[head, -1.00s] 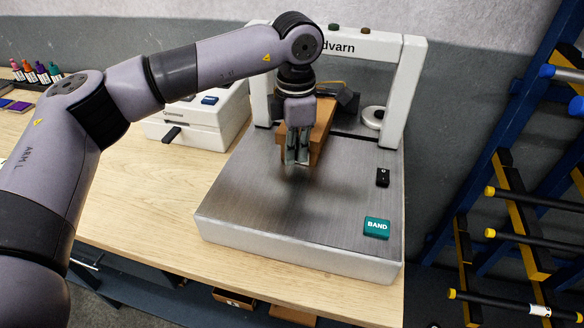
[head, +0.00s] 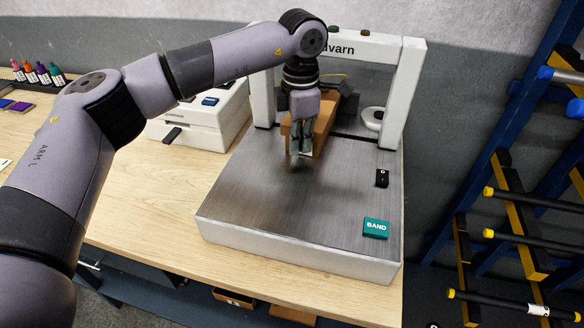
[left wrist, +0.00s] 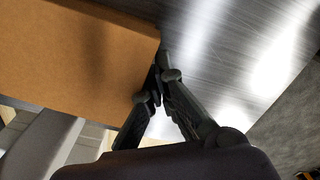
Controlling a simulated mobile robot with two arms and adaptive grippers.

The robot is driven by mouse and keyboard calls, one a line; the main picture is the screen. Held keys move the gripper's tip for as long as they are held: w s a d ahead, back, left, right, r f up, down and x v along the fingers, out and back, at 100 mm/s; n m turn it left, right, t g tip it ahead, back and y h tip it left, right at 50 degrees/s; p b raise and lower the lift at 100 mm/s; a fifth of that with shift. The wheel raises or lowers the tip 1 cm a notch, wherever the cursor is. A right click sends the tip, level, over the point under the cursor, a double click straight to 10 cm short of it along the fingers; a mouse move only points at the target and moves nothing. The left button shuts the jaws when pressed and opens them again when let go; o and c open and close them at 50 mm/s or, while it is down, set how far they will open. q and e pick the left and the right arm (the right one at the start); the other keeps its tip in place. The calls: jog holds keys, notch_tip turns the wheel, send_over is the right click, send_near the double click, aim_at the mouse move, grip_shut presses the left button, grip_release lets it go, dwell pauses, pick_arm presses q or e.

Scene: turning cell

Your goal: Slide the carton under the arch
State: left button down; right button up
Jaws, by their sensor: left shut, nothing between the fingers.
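The brown carton (head: 328,117) lies on the metal bed of the strapping machine, its far part at the white arch (head: 397,95). My left gripper (head: 301,153) is shut and empty at the carton's near end, pointing down just above the bed, and hides part of the carton. In the left wrist view the carton (left wrist: 75,55) fills the upper left, and the closed fingertips (left wrist: 160,72) are right beside its edge. I cannot tell whether they touch it. My right gripper is not in view.
The machine's bed (head: 290,205) is clear in front, with a teal BAND button (head: 376,228) and a small black switch (head: 382,178) at its right. A white device (head: 200,118) stands to the left. A blue rack (head: 530,150) stands at the right.

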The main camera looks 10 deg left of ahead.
pick_arm(q)
jog(key=shift+w, duration=0.3)
jog(key=shift+w, duration=0.15)
jog(key=shift+w+r, duration=0.1)
jog(key=shift+r, duration=0.1)
dwell(0.4)
jog(key=shift+s+a+f+b, duration=0.1)
jog(key=shift+s+f+b, duration=0.25)
jog(key=shift+s, duration=0.35)
jog(key=shift+s+r, duration=0.25)
jog(key=shift+s, duration=0.35)
jog(key=shift+w+r+p, duration=0.1)
jog(key=shift+r+p, duration=0.6)
jog(key=shift+r, duration=0.25)
notch_tip(320, 180, up, 8)
jog(key=p, duration=0.4)
jog(key=shift+p, duration=0.35)
